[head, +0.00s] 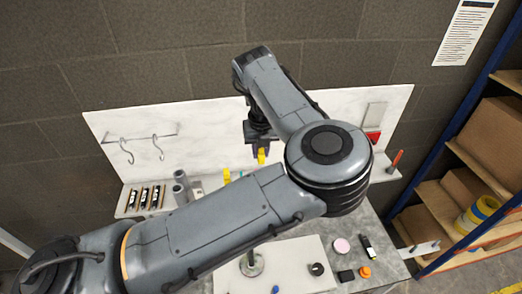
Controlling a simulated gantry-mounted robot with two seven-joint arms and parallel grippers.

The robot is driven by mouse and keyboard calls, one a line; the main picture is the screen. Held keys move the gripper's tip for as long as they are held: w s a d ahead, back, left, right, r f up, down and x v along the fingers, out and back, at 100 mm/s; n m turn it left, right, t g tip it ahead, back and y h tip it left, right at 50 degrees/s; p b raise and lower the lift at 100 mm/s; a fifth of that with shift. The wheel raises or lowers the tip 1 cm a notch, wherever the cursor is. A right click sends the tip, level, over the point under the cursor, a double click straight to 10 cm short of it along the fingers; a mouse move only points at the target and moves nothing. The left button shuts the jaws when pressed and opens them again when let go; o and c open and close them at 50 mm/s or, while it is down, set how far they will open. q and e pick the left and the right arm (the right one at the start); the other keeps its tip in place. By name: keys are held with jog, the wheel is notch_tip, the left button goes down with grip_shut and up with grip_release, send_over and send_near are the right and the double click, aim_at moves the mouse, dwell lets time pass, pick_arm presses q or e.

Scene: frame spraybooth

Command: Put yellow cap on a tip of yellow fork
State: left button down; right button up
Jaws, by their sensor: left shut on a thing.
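My left gripper (261,151) hangs pointing down in front of the white back panel. It is shut on a small yellow piece, which looks like the yellow cap (261,157). Another yellow piece (227,175) shows lower and to the left, just above my arm; it may be part of the yellow fork, but most of it is hidden. The held piece is apart from it in the picture. My left arm covers the middle of the bench. My right gripper is not in view.
Grey cylinders (180,188) and a rack of dark-labelled items (146,198) stand left. Hooks (156,147) hang on the white panel (205,125). A pink disc (341,245), orange piece (365,271) and black bottle (367,246) lie front right. A shelf with boxes (490,130) stands right.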

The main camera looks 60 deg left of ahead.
pick_arm(q)
jog(key=shift+r, duration=0.1)
dwell(0.4)
jog(key=shift+f+b, duration=1.7)
jog(key=shift+f, duration=0.85)
jog(key=shift+f+b, duration=1.4)
jog(key=shift+f, duration=0.6)
jog(key=c, duration=0.9)
grip_release()
